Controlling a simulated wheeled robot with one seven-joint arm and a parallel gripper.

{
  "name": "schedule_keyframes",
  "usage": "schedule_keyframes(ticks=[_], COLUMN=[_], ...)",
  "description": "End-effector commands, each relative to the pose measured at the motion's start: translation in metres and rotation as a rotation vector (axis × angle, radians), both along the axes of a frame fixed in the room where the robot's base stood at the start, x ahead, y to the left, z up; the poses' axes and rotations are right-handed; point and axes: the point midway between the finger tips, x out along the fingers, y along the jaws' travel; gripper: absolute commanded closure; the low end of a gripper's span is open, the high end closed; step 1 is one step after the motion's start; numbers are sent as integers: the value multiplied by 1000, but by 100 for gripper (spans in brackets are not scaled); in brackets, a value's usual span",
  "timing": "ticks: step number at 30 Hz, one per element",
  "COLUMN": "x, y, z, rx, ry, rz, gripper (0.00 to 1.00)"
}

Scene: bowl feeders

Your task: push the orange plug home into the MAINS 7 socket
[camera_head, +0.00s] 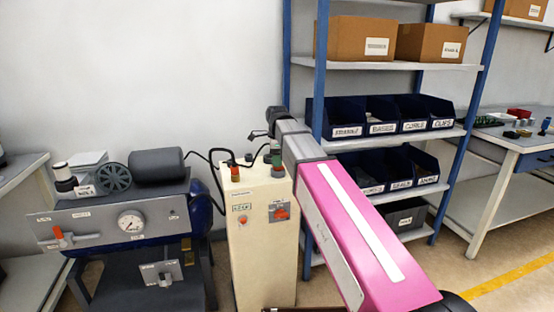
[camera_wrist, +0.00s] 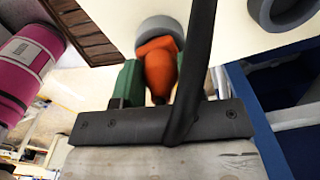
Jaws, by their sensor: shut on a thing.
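The orange plug (camera_wrist: 159,72) is between the green fingers of my gripper (camera_wrist: 157,62) in the wrist view, and the gripper is shut on it. The plug's front end is at a grey round socket (camera_wrist: 163,24) on a cream surface. I cannot tell how deep it sits, and no MAINS 7 label is readable. A black cable (camera_wrist: 198,50) crosses in front of the right finger and hides part of it. In the head view, my gripper (camera_head: 276,152) is at the top of the cream cabinet (camera_head: 262,240); the plug cannot be made out there.
A second grey ring (camera_wrist: 284,10) is at the upper right of the wrist view. The cabinet front has a red switch (camera_head: 279,211). A pump unit (camera_head: 115,215) stands to the left, and a blue-framed shelf with dark bins (camera_head: 385,115) stands behind to the right.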

Motion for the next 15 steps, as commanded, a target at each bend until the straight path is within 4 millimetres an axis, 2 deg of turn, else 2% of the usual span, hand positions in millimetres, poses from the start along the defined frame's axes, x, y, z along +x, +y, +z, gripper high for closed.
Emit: schedule_keyframes(ticks=[6, 7, 9, 10, 15], x=[0, 0, 0, 0, 0], y=[0, 0, 0, 0, 0], z=[-1, 0, 0, 0, 0], rx=[0, 0, 0, 0, 0], ry=[0, 0, 0, 0, 0], rz=[0, 0, 0, 0, 0], gripper=[92, 60, 37, 34, 34])
